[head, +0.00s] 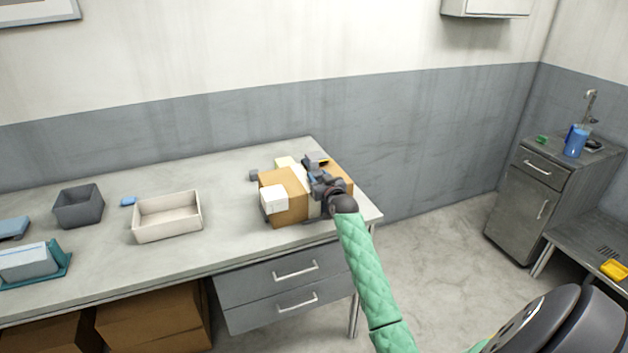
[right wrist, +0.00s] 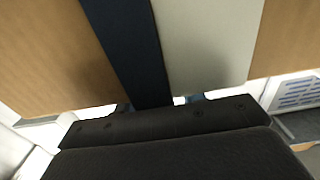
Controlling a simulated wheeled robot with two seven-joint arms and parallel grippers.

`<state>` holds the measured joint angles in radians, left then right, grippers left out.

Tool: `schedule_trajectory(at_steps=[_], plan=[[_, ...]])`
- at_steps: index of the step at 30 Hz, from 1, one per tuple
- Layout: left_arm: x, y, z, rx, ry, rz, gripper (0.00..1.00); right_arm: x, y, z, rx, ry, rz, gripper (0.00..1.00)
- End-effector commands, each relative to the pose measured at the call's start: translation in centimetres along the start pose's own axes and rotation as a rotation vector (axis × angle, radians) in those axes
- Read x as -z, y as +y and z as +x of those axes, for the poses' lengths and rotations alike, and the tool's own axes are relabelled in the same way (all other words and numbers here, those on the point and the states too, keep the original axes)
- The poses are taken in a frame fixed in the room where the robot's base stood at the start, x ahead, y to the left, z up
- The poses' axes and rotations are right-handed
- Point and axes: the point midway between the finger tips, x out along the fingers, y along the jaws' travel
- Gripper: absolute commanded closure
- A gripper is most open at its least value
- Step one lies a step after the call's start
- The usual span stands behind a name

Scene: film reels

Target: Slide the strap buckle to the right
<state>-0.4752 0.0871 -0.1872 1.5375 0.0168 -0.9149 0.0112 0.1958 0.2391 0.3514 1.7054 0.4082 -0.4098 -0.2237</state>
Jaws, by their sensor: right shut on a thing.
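A brown cardboard box (head: 284,207) stands near the right end of the long table. A dark blue strap (right wrist: 127,45) runs over the box's cardboard face in the right wrist view, beside a pale grey strip (right wrist: 205,40). My right gripper (head: 318,190) is at the box's right part, shut. In the right wrist view the strap runs down to my right gripper (right wrist: 158,103). Its jaws close on the buckle, which is mostly hidden behind the dark gripper body. My left gripper is not in view.
A white block (head: 274,199) is at the box's front left. A cream tray (head: 168,232) and a dark grey bin (head: 79,207) stand further left. The table's right edge is close by.

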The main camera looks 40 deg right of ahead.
Motion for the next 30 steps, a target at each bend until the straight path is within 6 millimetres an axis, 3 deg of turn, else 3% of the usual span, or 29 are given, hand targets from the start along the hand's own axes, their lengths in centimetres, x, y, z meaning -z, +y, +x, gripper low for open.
schedule_trajectory(at_steps=[7,8,11,23,30], plan=[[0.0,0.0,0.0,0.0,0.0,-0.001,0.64,0.1,0.2,0.0,-0.003,0.0,-0.001,1.0],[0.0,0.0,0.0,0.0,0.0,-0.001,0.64,0.1,0.2,0.0,-0.003,0.0,-0.001,0.56],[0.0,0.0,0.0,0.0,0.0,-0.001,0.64,0.1,0.2,0.0,-0.002,0.0,-0.001,0.38],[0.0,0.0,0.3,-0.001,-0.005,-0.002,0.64,-0.1,0.1,-0.7,-0.001,0.001,0.0,0.38],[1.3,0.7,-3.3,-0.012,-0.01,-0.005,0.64,-0.3,0.2,-4.2,-0.002,0.001,-0.001,0.38]])
